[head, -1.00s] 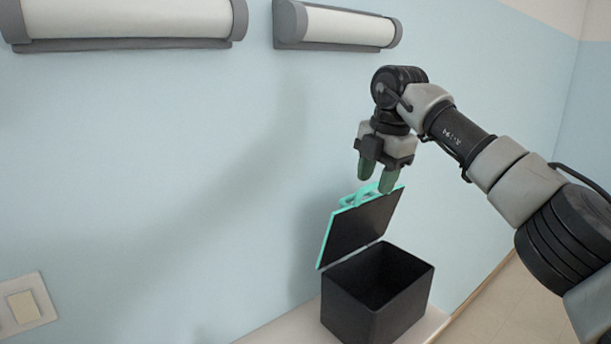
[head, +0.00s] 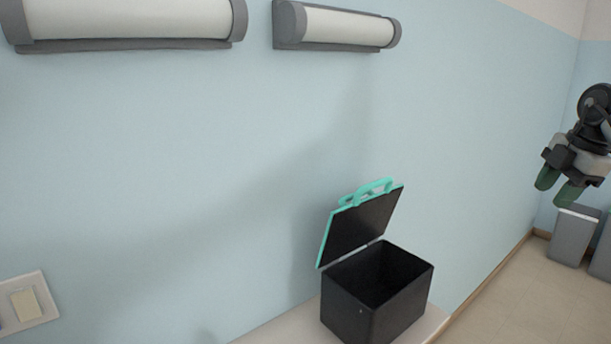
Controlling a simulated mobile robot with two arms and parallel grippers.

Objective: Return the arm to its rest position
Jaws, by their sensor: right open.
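My right gripper (head: 558,189) is at the right edge of the head view, with its green fingertips pointing down and apart. It is open, with nothing seen between the fingers. It is well to the right of the black box (head: 362,311), apart from it. Most of my right arm is out of view. My left gripper is not in view.
The black box stands on a pale counter (head: 285,328) against the blue wall. Its lid (head: 357,228), with a teal edge and handle, is raised open. Grey bins (head: 573,238) stand on the floor at the right. Two wall lamps (head: 345,27) hang above.

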